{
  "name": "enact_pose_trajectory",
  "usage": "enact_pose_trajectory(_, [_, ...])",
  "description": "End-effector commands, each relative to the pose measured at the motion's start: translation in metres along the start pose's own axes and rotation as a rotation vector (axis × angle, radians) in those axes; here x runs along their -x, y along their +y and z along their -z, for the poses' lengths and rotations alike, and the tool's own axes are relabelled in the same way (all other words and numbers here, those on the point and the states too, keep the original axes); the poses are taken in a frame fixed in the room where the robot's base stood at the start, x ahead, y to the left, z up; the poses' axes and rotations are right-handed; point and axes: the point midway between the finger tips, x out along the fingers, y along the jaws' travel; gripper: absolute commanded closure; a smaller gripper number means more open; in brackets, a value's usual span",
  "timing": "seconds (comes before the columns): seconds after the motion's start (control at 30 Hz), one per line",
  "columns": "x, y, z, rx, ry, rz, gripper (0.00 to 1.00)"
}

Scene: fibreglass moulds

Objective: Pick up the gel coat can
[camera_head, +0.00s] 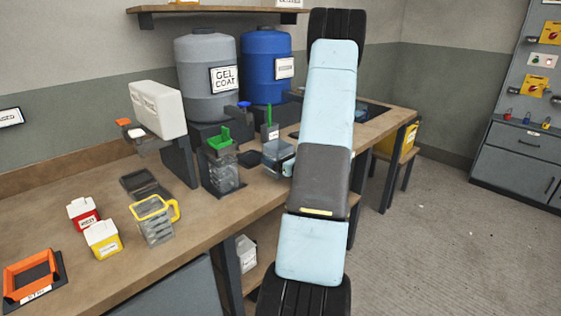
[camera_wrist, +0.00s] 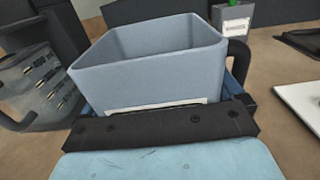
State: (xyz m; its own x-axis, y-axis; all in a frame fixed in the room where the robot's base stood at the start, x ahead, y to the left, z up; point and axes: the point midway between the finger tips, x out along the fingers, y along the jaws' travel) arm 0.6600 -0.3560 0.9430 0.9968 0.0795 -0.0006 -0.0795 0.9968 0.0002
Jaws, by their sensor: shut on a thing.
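The gel coat can, a grey-blue, open-topped, square-sided container (camera_wrist: 150,75), fills the middle of the wrist view. Its inside looks empty, and a pale label low on its near side is mostly hidden by my gripper. A dark handle shows at its right. My gripper (camera_wrist: 165,112) is shut on the can, with blue finger edges at either side. I cannot tell whether the can touches the bench.
A clear measuring jug (camera_wrist: 38,88) is close at left in the wrist view. A green-topped clear container (camera_head: 222,168) stands left of the can. The grey GEL COAT drum (camera_head: 207,75) and a blue drum (camera_head: 266,62) stand behind. A yellow-handled jug (camera_head: 154,222) is nearer. Floor at right is clear.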

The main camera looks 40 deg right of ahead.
Motion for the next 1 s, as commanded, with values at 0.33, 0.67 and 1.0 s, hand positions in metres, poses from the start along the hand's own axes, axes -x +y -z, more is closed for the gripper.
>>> enact_pose_trajectory(0.33, [0.000, -0.001, -0.001, 0.001, -0.002, 0.000, 0.64])
enact_pose_trajectory(0.67, [0.000, -0.001, -0.008, 0.004, -0.003, 0.001, 0.65])
enact_pose_trajectory(1.0, [0.021, -0.008, -0.057, 0.006, -0.003, 0.005, 0.65])
